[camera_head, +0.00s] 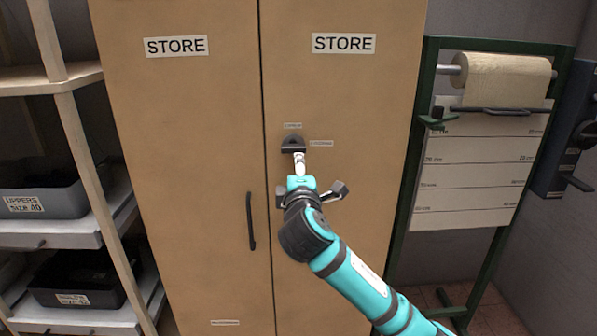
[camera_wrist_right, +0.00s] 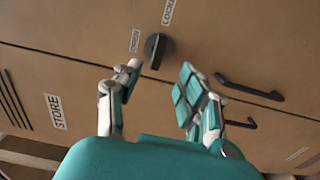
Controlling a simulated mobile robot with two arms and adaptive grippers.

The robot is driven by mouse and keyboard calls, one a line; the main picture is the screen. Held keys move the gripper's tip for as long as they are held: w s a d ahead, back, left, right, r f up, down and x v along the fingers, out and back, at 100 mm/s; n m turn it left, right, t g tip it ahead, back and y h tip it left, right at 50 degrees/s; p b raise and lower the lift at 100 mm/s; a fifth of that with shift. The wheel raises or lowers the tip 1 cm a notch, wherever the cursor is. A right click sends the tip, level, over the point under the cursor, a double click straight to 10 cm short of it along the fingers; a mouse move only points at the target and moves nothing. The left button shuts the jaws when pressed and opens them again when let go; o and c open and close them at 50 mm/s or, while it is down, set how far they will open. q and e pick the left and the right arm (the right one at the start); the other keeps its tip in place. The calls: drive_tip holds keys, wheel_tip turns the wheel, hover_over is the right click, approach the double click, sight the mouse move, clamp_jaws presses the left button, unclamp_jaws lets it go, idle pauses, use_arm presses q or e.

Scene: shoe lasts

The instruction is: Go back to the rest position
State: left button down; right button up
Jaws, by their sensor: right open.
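My right arm comes in from the lower right in the head view. Its gripper (camera_head: 300,166) is in front of the right door of a tan cabinet (camera_head: 345,100). A dark turn knob (camera_head: 293,144) is on that door, with two small labels beside it. In the right wrist view the gripper (camera_wrist_right: 158,76) is open with nothing between its fingers. The knob (camera_wrist_right: 155,50) shows just beyond the fingertips, apart from them as far as I can see. My left gripper is not in view.
Both cabinet doors look shut. A dark handle (camera_head: 251,221) is on the left door; another handle is partly behind my gripper. Shelves with grey bins (camera_head: 40,198) stand at the left. A green frame (camera_head: 416,150) with a paper roll (camera_head: 505,77) stands at the right.

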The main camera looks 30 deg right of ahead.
idle(0.3)
drive_tip(key=w+f+g+y, duration=0.2)
drive_tip(key=f, duration=1.2)
drive_tip(key=w+f+g+y, duration=0.2)
drive_tip(key=f, duration=1.1)
drive_tip(key=s+a+f+m+g+y, duration=0.15)
drive_tip(key=s+f, duration=0.35)
drive_tip(key=f, duration=0.7)
drive_tip(key=s+a+f+m+g+y, duration=0.15)
drive_tip(key=s+f, duration=0.25)
drive_tip(key=f, duration=0.8)
drive_tip(key=s+a+f+m+g+y, duration=0.1)
drive_tip(key=s+a+f+m+g, duration=0.15)
drive_tip(key=s+f, duration=1.1)
drive_tip(key=s+a+f+m+g+y, duration=0.1)
drive_tip(key=s+a+f+g, duration=0.25)
drive_tip(key=s+f, duration=0.95)
drive_tip(key=s+a+m, duration=0.1)
drive_tip(key=s+a, duration=0.1)
drive_tip(key=s, duration=0.7)
drive_tip(key=s+a+f+m+g, duration=0.1)
drive_tip(key=s+a, duration=0.1)
drive_tip(key=s, duration=0.8)
drive_tip(key=shift+a+m+y, duration=0.3)
drive_tip(key=shift+m, duration=0.05)
drive_tip(key=shift+s, duration=0.1)
